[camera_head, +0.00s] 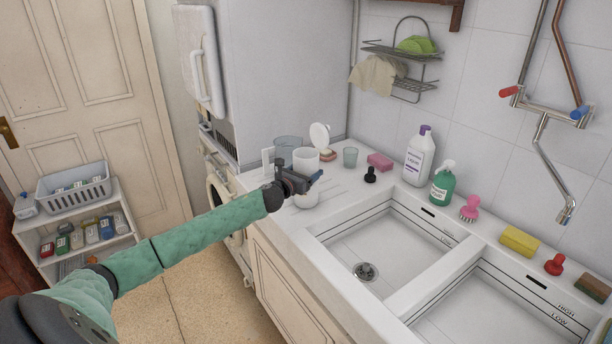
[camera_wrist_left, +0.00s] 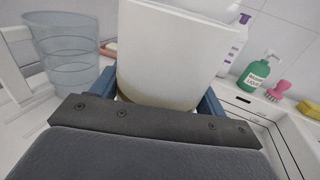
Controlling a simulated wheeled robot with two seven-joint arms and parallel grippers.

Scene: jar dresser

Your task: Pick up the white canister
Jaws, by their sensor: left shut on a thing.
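The white canister (camera_head: 306,158) is at the left end of the counter in the head view, partly hidden by my left gripper (camera_head: 306,184). My gripper comes in from the left and is shut on the canister. In the left wrist view the canister (camera_wrist_left: 172,50) fills the middle, between the blue fingers of my left gripper (camera_wrist_left: 158,95). It looks roughly upright. I cannot tell whether its base touches the counter. My right gripper is not in view.
A clear ribbed tumbler (camera_wrist_left: 68,50) stands close left of the canister. A round white disc (camera_head: 319,136), a small glass (camera_head: 350,157), a pink sponge (camera_head: 380,161) and a black stopper (camera_head: 370,175) are near. Bottles (camera_head: 419,157) (camera_head: 443,184) stand behind the sink (camera_head: 385,250).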

